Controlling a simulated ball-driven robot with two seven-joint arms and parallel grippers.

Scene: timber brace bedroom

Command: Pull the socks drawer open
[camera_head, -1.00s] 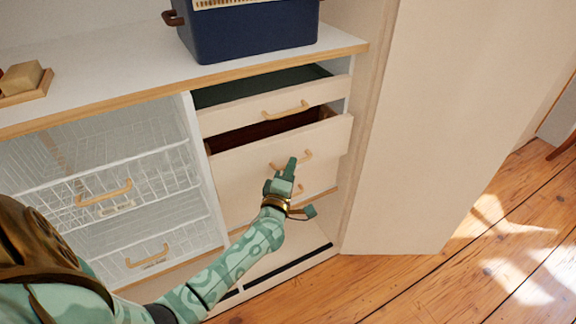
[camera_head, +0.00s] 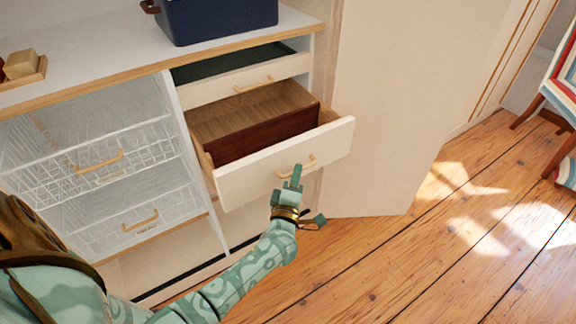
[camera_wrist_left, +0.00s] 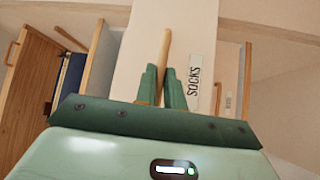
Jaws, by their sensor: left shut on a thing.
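The socks drawer (camera_head: 250,178) is a cream drawer with a wooden inside and a dark red-brown divider (camera_head: 265,139). It stands well out of the cabinet. Its light wooden handle (camera_head: 311,161) also shows in the left wrist view (camera_wrist_left: 166,50), beside a label (camera_wrist_left: 195,82) reading SOCKS. My left gripper (camera_head: 294,182) is shut on this handle, one green finger on each side of it in the left wrist view (camera_wrist_left: 163,88). The part of the drawer I see inside looks empty; the front hides the rest. My right gripper is not in view.
A slightly open drawer (camera_head: 245,82) sits above. Wire baskets (camera_head: 95,165) fill the left side. A blue bin (camera_head: 220,18) and a wooden tray (camera_head: 20,72) stand on the white top. Wooden floor (camera_head: 420,260) lies clear to the right.

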